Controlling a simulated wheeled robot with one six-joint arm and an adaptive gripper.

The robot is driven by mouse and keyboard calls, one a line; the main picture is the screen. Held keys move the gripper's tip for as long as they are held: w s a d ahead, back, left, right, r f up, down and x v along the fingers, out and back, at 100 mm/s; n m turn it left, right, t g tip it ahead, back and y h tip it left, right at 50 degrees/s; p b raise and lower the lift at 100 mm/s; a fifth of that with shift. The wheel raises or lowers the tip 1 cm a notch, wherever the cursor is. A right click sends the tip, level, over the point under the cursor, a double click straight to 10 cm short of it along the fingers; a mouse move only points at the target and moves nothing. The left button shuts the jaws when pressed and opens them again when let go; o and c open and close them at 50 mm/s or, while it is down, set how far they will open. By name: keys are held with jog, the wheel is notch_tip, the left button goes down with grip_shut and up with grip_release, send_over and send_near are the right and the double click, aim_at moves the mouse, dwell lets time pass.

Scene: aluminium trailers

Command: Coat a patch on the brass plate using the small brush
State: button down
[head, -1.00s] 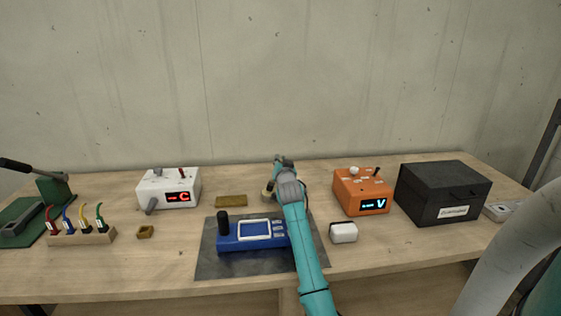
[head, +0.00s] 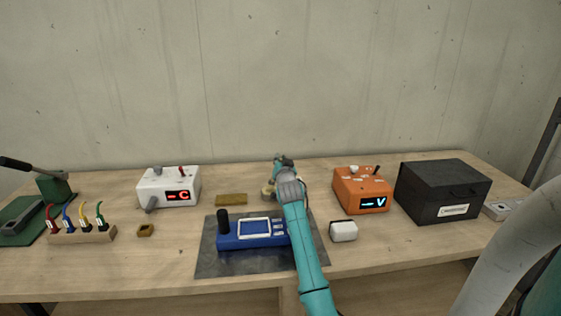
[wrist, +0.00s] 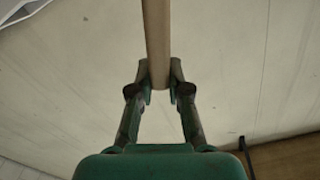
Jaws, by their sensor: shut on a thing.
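The brass plate (head: 231,200) is a dull gold rectangle lying flat on the bench, left of my gripper. My gripper (wrist: 160,78) is shut on a round, pale wooden handle, which looks like the small brush's handle (wrist: 157,35). The handle runs up out of the wrist view and its bristles are not in view. In the head view my gripper is near the back of the bench, to the right of the plate and apart from it; my own arm largely hides its fingers. A small tan round thing (head: 267,192) shows beside my wrist, partly hidden.
A blue meter (head: 250,242) on a dark mat (head: 222,267) stands in front of the plate. A white box (head: 170,187) is at left, an orange box (head: 361,191) and black case (head: 443,192) at right. A small brass cup (head: 145,231) sits front left.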

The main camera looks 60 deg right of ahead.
jog(key=shift+r, duration=3.45)
